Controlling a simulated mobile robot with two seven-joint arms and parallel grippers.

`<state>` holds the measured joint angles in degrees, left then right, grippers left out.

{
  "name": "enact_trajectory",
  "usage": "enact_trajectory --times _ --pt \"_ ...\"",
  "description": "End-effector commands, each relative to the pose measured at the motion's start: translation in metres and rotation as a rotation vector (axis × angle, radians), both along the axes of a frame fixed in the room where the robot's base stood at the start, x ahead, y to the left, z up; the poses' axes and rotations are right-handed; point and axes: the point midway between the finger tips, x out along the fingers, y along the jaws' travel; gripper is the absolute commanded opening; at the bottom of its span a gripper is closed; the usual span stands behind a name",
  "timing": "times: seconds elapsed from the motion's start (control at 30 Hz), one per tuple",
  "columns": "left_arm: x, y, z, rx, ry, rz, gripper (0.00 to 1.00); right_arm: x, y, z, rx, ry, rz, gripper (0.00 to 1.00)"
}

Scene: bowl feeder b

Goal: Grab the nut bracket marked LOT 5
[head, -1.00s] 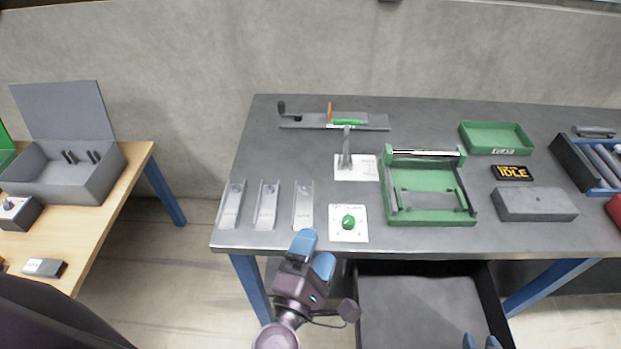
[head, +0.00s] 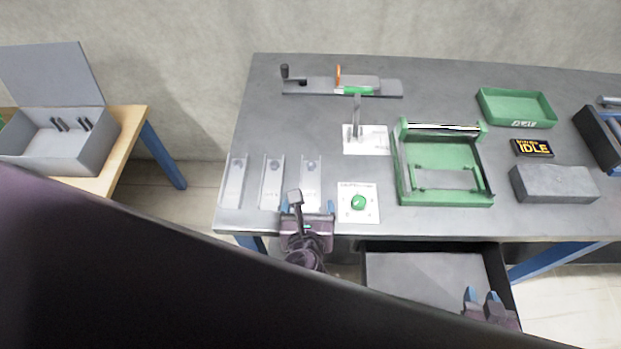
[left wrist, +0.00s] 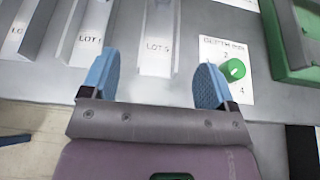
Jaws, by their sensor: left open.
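Three grey channel-shaped nut brackets lie side by side near the table's front left edge. The rightmost bracket (head: 311,176) reads LOT 5 in the left wrist view (left wrist: 160,38). My left gripper (head: 308,207) is open at that bracket's near end, its blue fingertips apart on either side. In the left wrist view the left gripper (left wrist: 156,82) has nothing between its fingers. The middle bracket (head: 271,185) and the left bracket (head: 233,182) stand to its left; their lot numbers are hard to read. My right gripper (head: 482,297) is low at the right, fingertips apart.
A white plate with a green knob (head: 358,202) sits just right of the LOT 5 bracket. A green fixture (head: 444,196) stands further right. An open drawer (head: 420,275) juts out below the table edge. A lever on a white plate (head: 366,146) stands behind.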

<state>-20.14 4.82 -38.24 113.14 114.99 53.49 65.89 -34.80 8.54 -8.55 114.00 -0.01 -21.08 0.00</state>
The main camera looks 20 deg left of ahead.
Motion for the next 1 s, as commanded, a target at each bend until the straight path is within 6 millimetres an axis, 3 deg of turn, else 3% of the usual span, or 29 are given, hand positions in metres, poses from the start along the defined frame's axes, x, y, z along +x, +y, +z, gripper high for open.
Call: enact_trajectory --times 0.7,1.0 --pt "0.058 0.016 -0.026 0.003 -0.001 -0.002 0.81 0.007 0.004 0.008 0.01 -0.011 -0.003 0.36" --pt "0.06 0.017 -0.028 0.002 0.001 -0.001 0.81 0.006 0.003 0.007 0.007 -0.009 0.0 0.36"
